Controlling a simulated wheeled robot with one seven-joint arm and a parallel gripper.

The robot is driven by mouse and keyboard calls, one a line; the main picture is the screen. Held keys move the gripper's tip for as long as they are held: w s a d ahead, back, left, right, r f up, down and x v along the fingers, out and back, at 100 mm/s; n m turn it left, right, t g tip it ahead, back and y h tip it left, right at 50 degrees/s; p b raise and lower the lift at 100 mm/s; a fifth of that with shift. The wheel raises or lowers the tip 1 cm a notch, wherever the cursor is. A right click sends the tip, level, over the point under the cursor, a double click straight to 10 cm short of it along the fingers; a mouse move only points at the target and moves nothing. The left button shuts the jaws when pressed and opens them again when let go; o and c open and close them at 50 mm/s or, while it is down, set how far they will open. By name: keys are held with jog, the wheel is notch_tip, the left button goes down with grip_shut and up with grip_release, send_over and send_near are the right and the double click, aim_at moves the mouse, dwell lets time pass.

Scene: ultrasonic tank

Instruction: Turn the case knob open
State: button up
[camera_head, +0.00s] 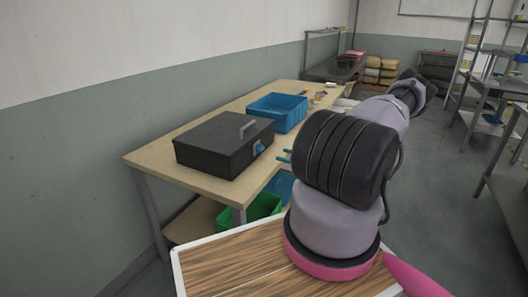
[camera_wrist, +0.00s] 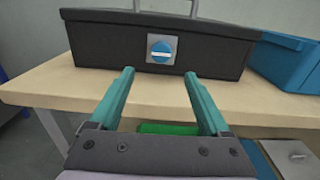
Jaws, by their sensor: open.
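The black case (camera_head: 222,146) stands closed on the wooden table, with a grey handle on its lid. Its front fills the upper part of the wrist view (camera_wrist: 100,50). The blue round knob (camera_wrist: 161,50) sits on a light square plate on the case front, and its pale bar lies about level. The knob also shows in the head view (camera_head: 259,148). My gripper (camera_wrist: 159,75) is open and empty, its two teal fingers pointing toward the case front. The fingers are spread to either side of the knob, below it in the picture, and appear apart from it. In the head view my arm hides most of the gripper.
A blue bin (camera_head: 277,112) stands on the table (camera_head: 150,158) just right of the case. A green bin (camera_head: 263,207) sits below the table. Small items lie at the table's far end. Metal shelving (camera_head: 480,60) stands at the right, with open floor between.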

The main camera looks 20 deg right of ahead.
aim_at(262, 150)
jog(key=x, duration=1)
jog(key=shift+w+f, duration=0.15)
jog(key=shift+w, duration=0.2)
jog(key=shift+a+f, duration=0.1)
jog(key=shift+a, duration=0.05)
jog(key=c, duration=1.2)
